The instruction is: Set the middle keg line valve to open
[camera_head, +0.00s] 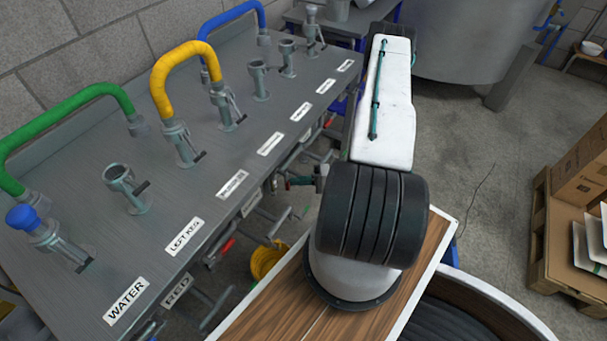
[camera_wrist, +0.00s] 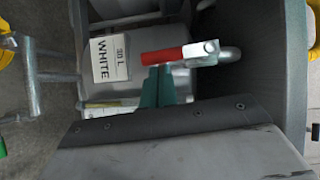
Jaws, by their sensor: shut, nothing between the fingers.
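A valve lever with a red grip (camera_wrist: 170,55) and a bare metal end lies roughly crosswise in the wrist view. My gripper (camera_wrist: 158,75) has teal fingers, shut, with their tips at the underside of the red grip in the picture; I cannot tell whether they touch it. In the head view my gripper (camera_head: 298,181) is small, beside the panel's front edge. The grey sloping panel (camera_head: 215,150) carries couplings and labels. My arm hides part of the panel's underside.
A "WHITE 30 L" label (camera_wrist: 112,58) is on a grey surface behind the lever. Green (camera_head: 70,110), yellow (camera_head: 180,65) and blue hoses (camera_head: 230,15) arch over the panel. A pallet with boxes (camera_head: 580,165) stands at the right. Open floor (camera_head: 480,150) lies between.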

